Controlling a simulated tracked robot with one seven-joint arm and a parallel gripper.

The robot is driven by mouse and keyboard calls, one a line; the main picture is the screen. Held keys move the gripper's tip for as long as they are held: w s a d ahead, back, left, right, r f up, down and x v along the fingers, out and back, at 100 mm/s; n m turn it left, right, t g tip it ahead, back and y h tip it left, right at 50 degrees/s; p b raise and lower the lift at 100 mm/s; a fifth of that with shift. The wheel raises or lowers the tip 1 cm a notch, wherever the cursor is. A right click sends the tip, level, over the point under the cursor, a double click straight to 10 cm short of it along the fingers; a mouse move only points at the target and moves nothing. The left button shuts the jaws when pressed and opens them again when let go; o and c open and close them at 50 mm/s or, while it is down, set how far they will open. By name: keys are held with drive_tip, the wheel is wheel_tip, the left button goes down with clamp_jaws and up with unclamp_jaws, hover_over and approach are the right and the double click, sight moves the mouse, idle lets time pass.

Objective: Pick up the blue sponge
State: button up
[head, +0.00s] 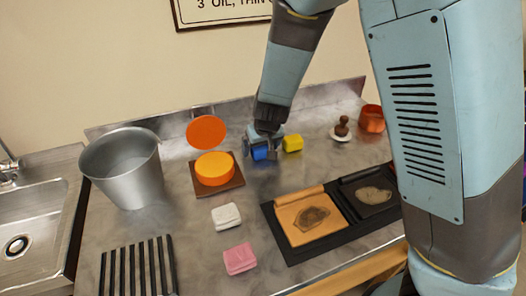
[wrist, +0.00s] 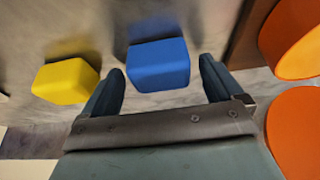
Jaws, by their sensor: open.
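The blue sponge (wrist: 158,66) is a small block lying on the grey metal counter. In the wrist view it sits between and just beyond the two fingertips of my gripper (wrist: 162,72), nearer the left finger, with no contact visible. In the head view the blue sponge (head: 260,153) is partly hidden behind my gripper (head: 262,150), which is low over it. My gripper is open, with nothing held.
A yellow sponge (head: 292,144) lies close beside the blue one; it also shows in the wrist view (wrist: 66,81). An orange tin (head: 214,169) stands on a brown board on the other side. White (head: 226,216) and pink (head: 240,259) sponges lie nearer the front. A metal bucket (head: 122,170) stands left.

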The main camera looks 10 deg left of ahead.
drive_tip(key=c, duration=1)
drive_tip(key=shift+r, duration=0.1)
drive_tip(key=shift+c, duration=0.2)
drive_tip(key=shift+r, duration=0.55)
drive_tip(key=s+d+r, duration=0.2)
drive_tip(key=s+r, duration=0.4)
drive_tip(key=s+d+r, duration=0.2)
drive_tip(key=s+r, duration=0.3)
drive_tip(key=s, duration=0.2)
drive_tip(key=shift+d+r, duration=0.25)
drive_tip(key=shift+r, duration=0.1)
drive_tip(key=shift+s, duration=0.1)
idle(0.3)
